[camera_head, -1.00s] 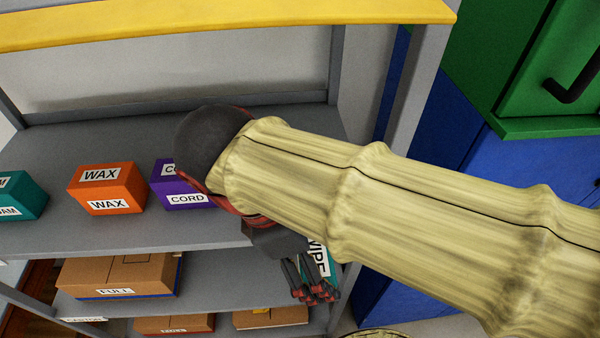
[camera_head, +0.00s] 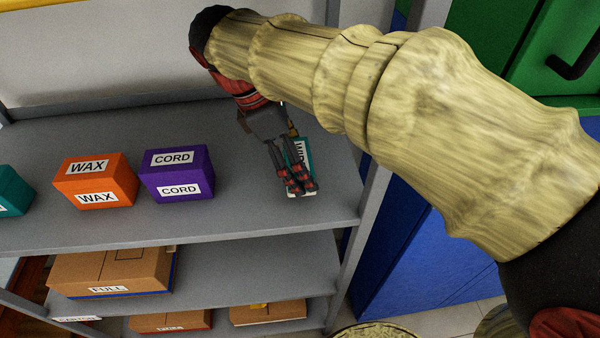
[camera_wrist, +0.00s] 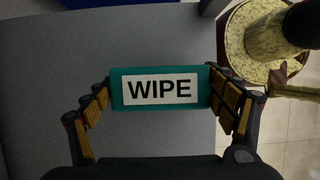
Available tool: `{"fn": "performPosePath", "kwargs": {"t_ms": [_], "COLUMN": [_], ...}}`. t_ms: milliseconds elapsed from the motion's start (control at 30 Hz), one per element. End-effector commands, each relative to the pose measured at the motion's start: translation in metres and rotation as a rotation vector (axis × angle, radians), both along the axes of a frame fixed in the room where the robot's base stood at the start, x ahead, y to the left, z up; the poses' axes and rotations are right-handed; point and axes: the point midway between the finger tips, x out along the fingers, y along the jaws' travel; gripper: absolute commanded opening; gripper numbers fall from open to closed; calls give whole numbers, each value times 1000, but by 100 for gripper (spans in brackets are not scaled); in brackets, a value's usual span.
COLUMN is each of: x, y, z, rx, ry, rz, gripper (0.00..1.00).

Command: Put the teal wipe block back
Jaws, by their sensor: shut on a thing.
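The teal wipe block (camera_head: 306,157) is at the right end of the grey shelf's top surface, partly hidden by my fingers in the head view. In the wrist view the teal wipe block (camera_wrist: 160,103) shows its white WIPE label upright between my fingers. My gripper (camera_head: 297,186) is shut on it, with a finger against each side in the wrist view (camera_wrist: 160,92). The block is over the shelf top (camera_head: 240,190); I cannot tell whether it touches the surface.
A purple CORD block (camera_head: 177,173), an orange WAX block (camera_head: 95,180) and a teal block (camera_head: 12,190) stand to the left on the same shelf. Cardboard boxes (camera_head: 112,270) fill lower shelves. A grey shelf post (camera_head: 365,215) stands close on the right. Bare shelf lies between CORD and my gripper.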

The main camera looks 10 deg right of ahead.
Motion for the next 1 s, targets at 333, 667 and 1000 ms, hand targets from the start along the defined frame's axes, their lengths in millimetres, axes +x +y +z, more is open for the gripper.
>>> {"fn": "performPosePath", "kwargs": {"t_ms": [333, 667, 1000], "x": [-1, -1, -1], "y": [0, 0, 0], "z": [-36, -37, -37], "rx": [-1, -1, 0], "ry": [1, 1, 1], "rz": [1, 1, 1], "gripper": [61, 61, 100]}}
